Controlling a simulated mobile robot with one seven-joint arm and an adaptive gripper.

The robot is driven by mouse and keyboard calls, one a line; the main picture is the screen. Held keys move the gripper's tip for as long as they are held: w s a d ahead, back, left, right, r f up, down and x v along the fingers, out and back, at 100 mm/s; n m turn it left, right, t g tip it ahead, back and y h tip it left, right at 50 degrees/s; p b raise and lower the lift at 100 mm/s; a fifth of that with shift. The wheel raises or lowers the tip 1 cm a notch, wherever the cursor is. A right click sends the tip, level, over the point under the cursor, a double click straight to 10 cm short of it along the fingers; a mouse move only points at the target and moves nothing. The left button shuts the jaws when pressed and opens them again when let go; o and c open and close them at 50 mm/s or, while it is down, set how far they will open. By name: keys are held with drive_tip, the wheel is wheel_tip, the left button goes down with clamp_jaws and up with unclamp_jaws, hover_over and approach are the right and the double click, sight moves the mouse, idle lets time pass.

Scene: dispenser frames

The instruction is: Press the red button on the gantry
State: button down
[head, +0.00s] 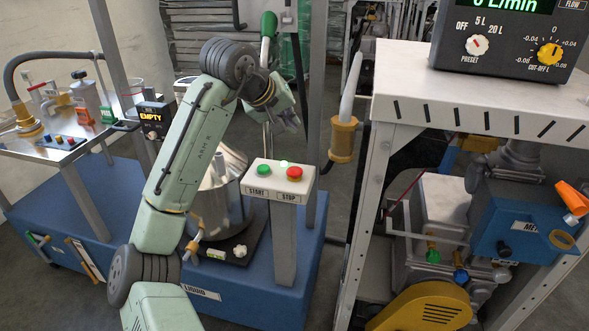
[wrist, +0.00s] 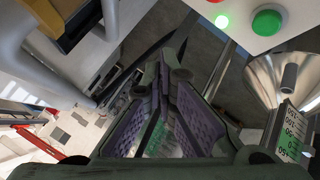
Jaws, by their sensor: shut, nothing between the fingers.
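The red button (head: 294,173) sits on the right of a white box (head: 274,197) on a grey post, above the label STOP. A green button (head: 264,170) sits to its left, above START. A small green lamp glows between and behind them. My gripper (head: 292,124) is shut and empty, above and behind the box in the head view, apart from the buttons. In the wrist view the closed fingers (wrist: 166,70) point past the box. There the green button (wrist: 267,22) is at the upper right and the red button (wrist: 215,1) is cut off by the top edge.
A metal hopper (head: 222,205) stands left of the post on the blue base (head: 130,215). A tan-handled nozzle (head: 343,138) hangs to the right of the box. A white-topped frame (head: 400,85) with a flow display stands at the right.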

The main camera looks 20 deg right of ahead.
drive_tip(key=shift+f, duration=0.1)
drive_tip(key=b, duration=0.6)
hover_over(291, 169)
wheel_tip(291, 169, down, 7)
drive_tip(key=shift+w+r, duration=0.1)
drive_tip(key=shift+r, duration=0.05)
drive_tip(key=shift+f+b, duration=0.45)
drive_tip(key=shift+f, duration=0.45)
drive_tip(key=shift+d+f, duration=0.1)
drive_tip(key=shift+f, duration=0.05)
drive_tip(key=shift+f, duration=0.3)
drive_tip(key=shift+f, duration=0.5)
idle(1.0)
drive_tip(key=shift+r+p, duration=0.8)
drive_tip(key=shift+r, duration=0.15)
